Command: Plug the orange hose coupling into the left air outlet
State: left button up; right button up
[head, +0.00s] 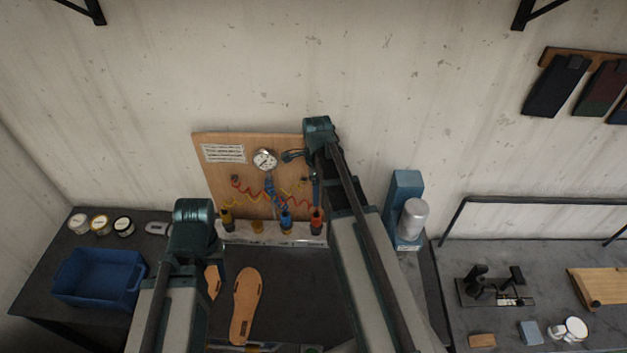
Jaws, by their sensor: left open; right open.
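A wooden panel (213,178) stands upright against the wall, with a round gauge (264,160) and coiled hoses on it. A small dark fitting (235,178) at the panel's left looks like the left air outlet. An orange-red coupling (317,217) stands at the right end of the pale rack (272,238) below the panel. My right gripper (291,155) is open in front of the panel, right of the gauge and above the orange coupling. My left gripper (216,254) is open, low and left of the rack, mostly hidden behind its own arm.
A blue bin (98,278) and several tins are at the left. A sandal sole (245,305) lies in front. A blue stand with a silver canister (413,219) is at the right.

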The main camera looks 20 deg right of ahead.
aim_at(316, 211)
jog(key=shift+s+f, duration=0.1)
jog(key=shift+f, duration=0.1)
jog(key=shift+f+b, duration=0.5)
jog(key=shift+b, duration=0.15)
notch_tip(316, 211, down, 12)
jog(key=b, duration=1.1)
jog(key=shift+r+b, duration=0.15)
jog(key=shift+b, duration=0.25)
jog(key=c, duration=1.2)
notch_tip(316, 211, up, 13)
jog(key=p, duration=1.3)
jog(key=shift+r, duration=0.1)
